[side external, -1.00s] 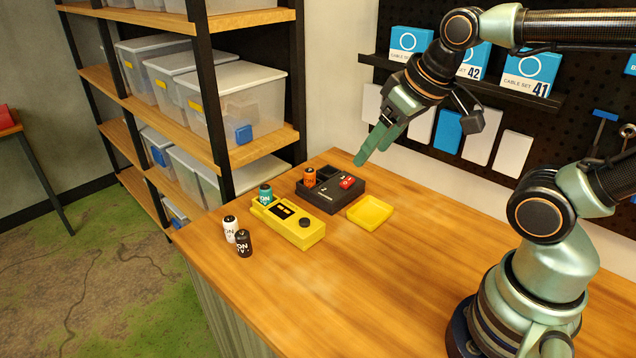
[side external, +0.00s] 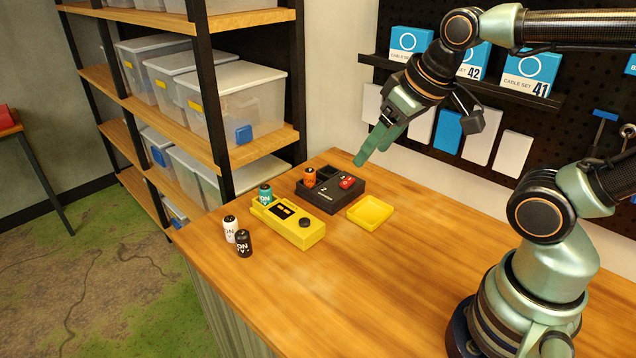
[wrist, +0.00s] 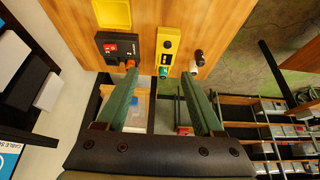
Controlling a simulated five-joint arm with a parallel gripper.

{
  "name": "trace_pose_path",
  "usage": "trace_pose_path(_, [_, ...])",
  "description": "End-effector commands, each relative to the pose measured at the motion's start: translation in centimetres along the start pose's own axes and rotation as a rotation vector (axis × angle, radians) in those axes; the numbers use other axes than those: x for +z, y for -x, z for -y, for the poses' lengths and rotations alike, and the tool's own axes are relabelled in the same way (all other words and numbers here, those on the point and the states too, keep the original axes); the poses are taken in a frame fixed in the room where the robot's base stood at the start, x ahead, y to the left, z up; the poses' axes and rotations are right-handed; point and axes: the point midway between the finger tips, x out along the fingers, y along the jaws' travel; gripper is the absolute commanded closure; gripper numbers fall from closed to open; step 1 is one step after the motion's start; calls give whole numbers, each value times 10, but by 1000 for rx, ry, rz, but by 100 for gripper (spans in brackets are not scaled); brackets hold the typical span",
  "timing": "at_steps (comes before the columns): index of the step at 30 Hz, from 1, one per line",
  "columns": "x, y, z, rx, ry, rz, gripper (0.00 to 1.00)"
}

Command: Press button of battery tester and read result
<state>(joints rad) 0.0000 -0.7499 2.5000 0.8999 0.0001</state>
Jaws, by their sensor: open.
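The yellow battery tester (side external: 290,223) lies on the wooden bench, with a dark display near its middle and a round black button (side external: 305,222) at its near right end. A teal battery (side external: 265,193) stands upright at its far left end. The tester also shows in the wrist view (wrist: 168,46). My gripper (side external: 362,160) is in the air above the far edge of the bench, behind and to the right of the tester. In the wrist view my gripper (wrist: 160,95) has its two green fingers wide apart with nothing between them. The display's reading is too small to tell.
White (side external: 229,228) and black (side external: 244,243) batteries stand left of the tester. A shelf stands at left. The bench's front is clear.

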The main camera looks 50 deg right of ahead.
Motion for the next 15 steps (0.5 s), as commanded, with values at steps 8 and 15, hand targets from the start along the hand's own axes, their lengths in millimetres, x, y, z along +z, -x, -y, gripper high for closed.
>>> trace_pose_path(8, [0, 0, 0, 0, 0, 0, 32])
trace_pose_path(15, [0, 0, 0, 0, 0, 0, 89])
